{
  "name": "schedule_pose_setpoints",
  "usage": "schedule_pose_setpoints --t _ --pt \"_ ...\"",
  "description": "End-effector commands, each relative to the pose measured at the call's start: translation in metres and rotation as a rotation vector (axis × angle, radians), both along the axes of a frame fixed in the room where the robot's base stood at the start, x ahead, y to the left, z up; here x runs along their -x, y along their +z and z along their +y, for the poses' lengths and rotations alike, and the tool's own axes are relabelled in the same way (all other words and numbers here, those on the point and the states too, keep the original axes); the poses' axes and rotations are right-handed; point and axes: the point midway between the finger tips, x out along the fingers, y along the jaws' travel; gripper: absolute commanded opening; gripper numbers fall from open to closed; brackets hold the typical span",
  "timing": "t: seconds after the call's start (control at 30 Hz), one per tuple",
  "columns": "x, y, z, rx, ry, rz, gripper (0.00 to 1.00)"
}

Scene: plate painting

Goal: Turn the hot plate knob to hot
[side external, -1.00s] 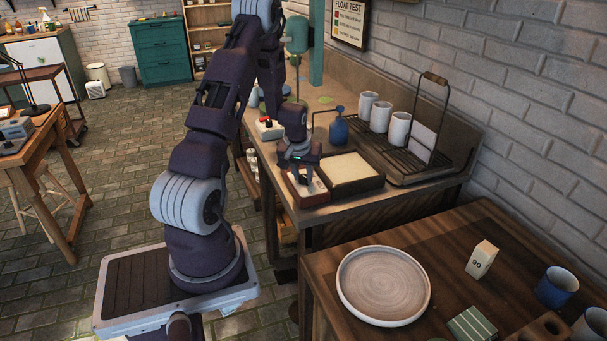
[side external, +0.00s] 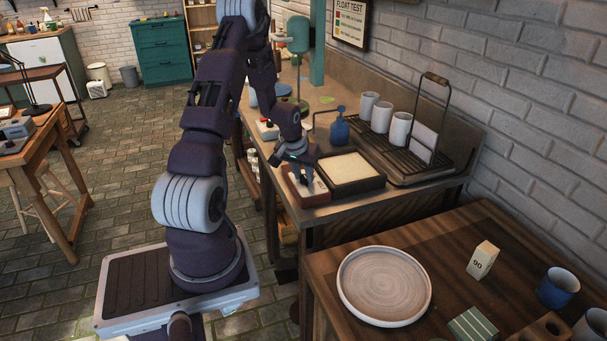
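A dark, square unit with a pale top (side external: 377,184) sits on the workbench; it looks like the hot plate. A small reddish-brown box (side external: 316,198) adjoins its left side. My gripper (side external: 303,182) points down over this box, its fingertips at or just above the box's top. The fingers and wrist hide most of that top, so I cannot make out a knob or its setting there. The fingers are too small and dark to tell whether they are open or shut on something.
A blue bottle (side external: 339,130) and a dark rack (side external: 436,158) with white cups stand to the right. The front table holds a round plate (side external: 384,286), a marked block (side external: 482,260) and a blue cup (side external: 557,287).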

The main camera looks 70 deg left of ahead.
Motion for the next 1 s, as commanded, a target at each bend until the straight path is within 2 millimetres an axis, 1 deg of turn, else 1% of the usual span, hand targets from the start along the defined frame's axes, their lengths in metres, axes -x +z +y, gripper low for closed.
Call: schedule_pose_setpoints --t 0.03,0.1,0.4,0.47,0.6,0.7,0.8,1.0 --pt "0.0 0.0 0.0 0.001 0.0 0.001 0.35" --pt "0.0 0.0 0.0 0.001 0.0 0.001 0.46" --pt "0.001 0.002 0.0 0.0 0.001 0.0 0.46" --pt "0.002 0.01 -0.002 -0.002 0.002 -0.001 0.46" --pt "0.01 0.038 -0.009 -0.004 0.002 -0.003 0.46" --pt "0.015 0.054 -0.015 -0.002 0.002 -0.002 0.46" --pt "0.019 0.063 -0.018 -0.001 0.002 -0.001 0.46" --pt "0.019 0.065 -0.02 0.001 0.001 0.0 0.46"
